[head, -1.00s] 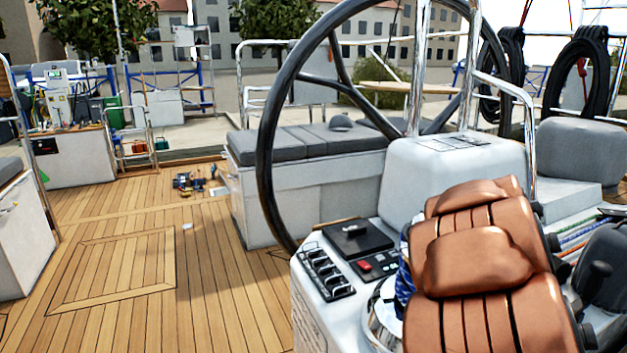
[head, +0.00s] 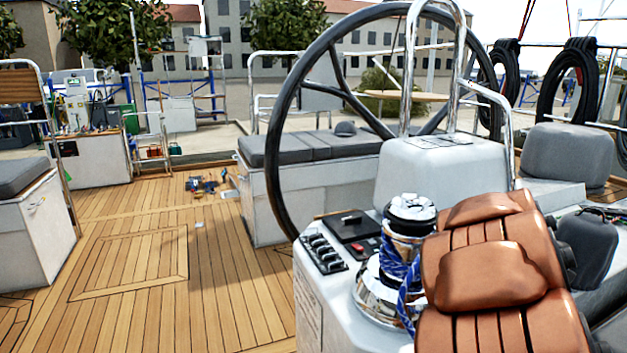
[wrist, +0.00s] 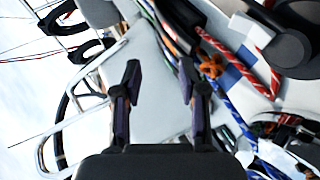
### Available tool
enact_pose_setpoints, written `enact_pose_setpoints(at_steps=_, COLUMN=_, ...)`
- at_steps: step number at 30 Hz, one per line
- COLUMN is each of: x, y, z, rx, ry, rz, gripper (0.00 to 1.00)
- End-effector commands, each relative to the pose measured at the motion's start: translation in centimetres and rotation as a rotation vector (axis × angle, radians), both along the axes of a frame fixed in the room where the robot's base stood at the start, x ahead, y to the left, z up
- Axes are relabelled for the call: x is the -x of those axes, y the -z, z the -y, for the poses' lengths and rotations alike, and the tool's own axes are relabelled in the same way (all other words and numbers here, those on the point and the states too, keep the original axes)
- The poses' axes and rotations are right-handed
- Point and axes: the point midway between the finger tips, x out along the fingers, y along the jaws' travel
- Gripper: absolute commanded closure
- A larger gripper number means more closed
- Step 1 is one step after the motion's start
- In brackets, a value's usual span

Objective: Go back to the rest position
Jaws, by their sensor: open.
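My gripper (wrist: 160,82) shows in the wrist view with its two dark fingers apart and nothing between them. Behind the fingers is a pale grey surface. Ropes run past on the right of that view: a red-and-white rope (wrist: 238,62), a blue rope and an orange knotted piece (wrist: 211,66). They appear behind the right finger; I cannot tell how far away they are. My gripper does not show in the head view.
In the head view, a chrome winch (head: 408,245) with blue rope stands on the white console by the black steering wheel (head: 280,150). The wooden deck (head: 140,240) at left is largely clear.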

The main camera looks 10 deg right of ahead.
Motion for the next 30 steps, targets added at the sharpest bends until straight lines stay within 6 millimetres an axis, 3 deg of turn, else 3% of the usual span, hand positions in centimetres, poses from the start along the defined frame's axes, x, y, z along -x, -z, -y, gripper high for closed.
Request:
enact_pose_setpoints(at_steps=8, x=1.5, y=1.4, z=-2.7, rx=-0.114, ry=0.051, rz=0.003, gripper=0.58)
enact_pose_setpoints(at_steps=17, x=4.1, y=4.2, z=-8.4, rx=-0.311, ry=0.128, rz=-0.017, gripper=0.58)
enact_pose_setpoints(at_steps=20, x=5.5, y=5.4, z=-11.5, rx=-0.405, ry=0.163, rz=-0.034, gripper=0.58)
enact_pose_setpoints(at_steps=23, x=7.8, y=7.4, z=-15.9, rx=-0.530, ry=0.210, rz=-0.075, gripper=0.58)
enact_pose_setpoints(at_steps=30, x=15.8, y=11.5, z=-27.7, rx=-0.811, ry=0.338, rz=-0.260, gripper=0.58)
